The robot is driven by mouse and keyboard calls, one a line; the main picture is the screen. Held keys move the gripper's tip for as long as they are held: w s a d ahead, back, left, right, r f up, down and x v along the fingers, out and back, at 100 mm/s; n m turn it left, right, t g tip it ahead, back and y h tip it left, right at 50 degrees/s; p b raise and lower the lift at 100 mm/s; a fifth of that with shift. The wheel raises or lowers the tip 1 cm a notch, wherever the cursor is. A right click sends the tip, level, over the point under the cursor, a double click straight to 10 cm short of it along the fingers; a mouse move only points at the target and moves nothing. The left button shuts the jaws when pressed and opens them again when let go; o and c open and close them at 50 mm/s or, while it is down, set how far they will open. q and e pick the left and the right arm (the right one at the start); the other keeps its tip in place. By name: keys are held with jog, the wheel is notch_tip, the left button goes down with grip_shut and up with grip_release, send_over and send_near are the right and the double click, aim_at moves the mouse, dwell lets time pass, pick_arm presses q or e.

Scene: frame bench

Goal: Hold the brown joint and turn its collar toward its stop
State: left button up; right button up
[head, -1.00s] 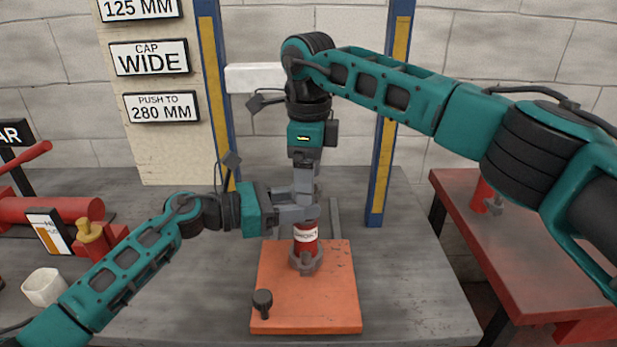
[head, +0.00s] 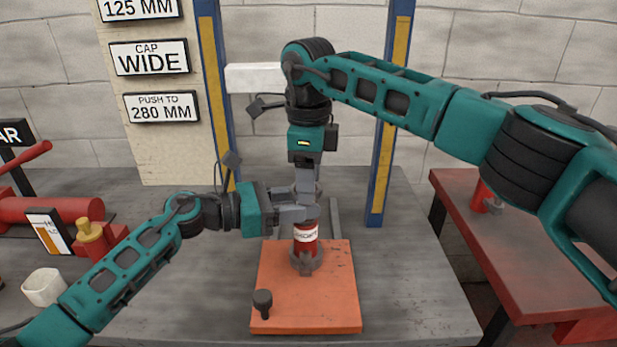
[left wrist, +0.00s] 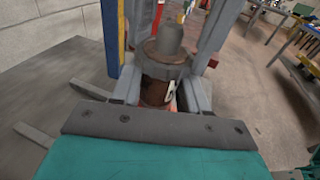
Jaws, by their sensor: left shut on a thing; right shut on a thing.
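The brown joint (head: 306,247) is a short red-brown upright cylinder with a white label, standing on an orange plate (head: 285,325). A grey clawed fitting (head: 306,264) sits around its foot. In the left wrist view the joint's brown body (left wrist: 152,91) carries a grey collar (left wrist: 165,66) with a stub on top. My left gripper (head: 306,212) comes in from the left, level, and is shut on the joint's body. My right gripper (head: 306,192) points straight down and is shut on the collar from above. The fingers hide the collar in the head view.
A dark knob (head: 262,299) stands on the plate's front left corner. Blue and yellow posts (head: 390,120) stand behind. Red fixtures and a white cup (head: 44,287) are at the left. A red bench (head: 530,260) is at the right. The grey bench top is clear in front.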

jog(key=shift+n, duration=0.4)
jog(key=n, duration=0.3)
jog(key=shift+w+n, duration=0.1)
jog(key=shift+n, duration=0.2)
jog(key=shift+w+a+n, duration=0.1)
jog(key=shift+n, duration=2)
jog(key=o, duration=1)
jog(key=shift+o, duration=0.2)
notch_tip(320, 180, up, 12)
